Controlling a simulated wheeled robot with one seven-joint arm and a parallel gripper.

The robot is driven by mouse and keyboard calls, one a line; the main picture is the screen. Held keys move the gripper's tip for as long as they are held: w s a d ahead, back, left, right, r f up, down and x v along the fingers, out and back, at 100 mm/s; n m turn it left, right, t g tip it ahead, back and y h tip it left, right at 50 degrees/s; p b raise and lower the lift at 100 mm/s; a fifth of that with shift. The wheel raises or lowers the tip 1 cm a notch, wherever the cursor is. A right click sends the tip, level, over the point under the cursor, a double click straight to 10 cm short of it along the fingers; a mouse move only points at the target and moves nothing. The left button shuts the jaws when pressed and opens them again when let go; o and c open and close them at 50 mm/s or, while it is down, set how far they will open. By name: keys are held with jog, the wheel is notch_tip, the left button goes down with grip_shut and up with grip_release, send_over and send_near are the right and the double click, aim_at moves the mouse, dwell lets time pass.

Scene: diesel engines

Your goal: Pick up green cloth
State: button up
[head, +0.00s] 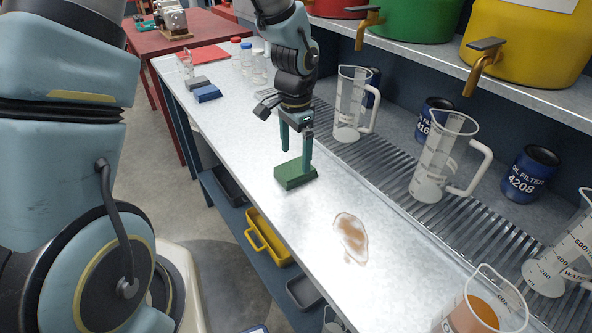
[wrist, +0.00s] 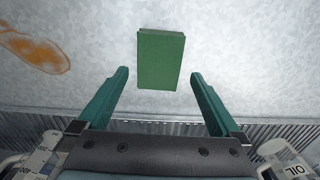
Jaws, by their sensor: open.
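The green cloth (head: 295,173) is a folded, block-like rectangle lying on the grey metal counter (head: 325,200). In the wrist view the green cloth (wrist: 160,60) lies ahead of the fingertips, roughly centred between them. My gripper (head: 295,152) points down over the cloth in the head view, its fingers apart. In the wrist view my gripper (wrist: 158,72) shows two green fingers spread wide with nothing between them. Whether a fingertip touches the cloth in the head view is hard to tell.
An orange-brown spill (head: 351,238) lies on the counter near the cloth. Clear measuring jugs (head: 350,105) and blue oil filters (head: 528,174) stand along the slatted drain (head: 390,175). A blue cloth (head: 207,93) lies farther back. A beaker of orange liquid (head: 480,312) stands at the front.

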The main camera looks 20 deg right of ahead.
aim_at(296, 167)
jog(key=shift+f+p, duration=0.75)
jog(key=shift+f, duration=1.5)
jog(key=shift+c, duration=0.2)
jog(key=c, duration=1.1)
jog(key=shift+c, duration=0.2)
jog(key=shift+r, duration=0.1)
notch_tip(296, 167, up, 10)
jog(key=b, duration=0.2)
jog(key=o, duration=0.8)
jog(key=shift+s, duration=0.1)
jog(key=c, duration=0.6)
jog(key=shift+d, duration=0.15)
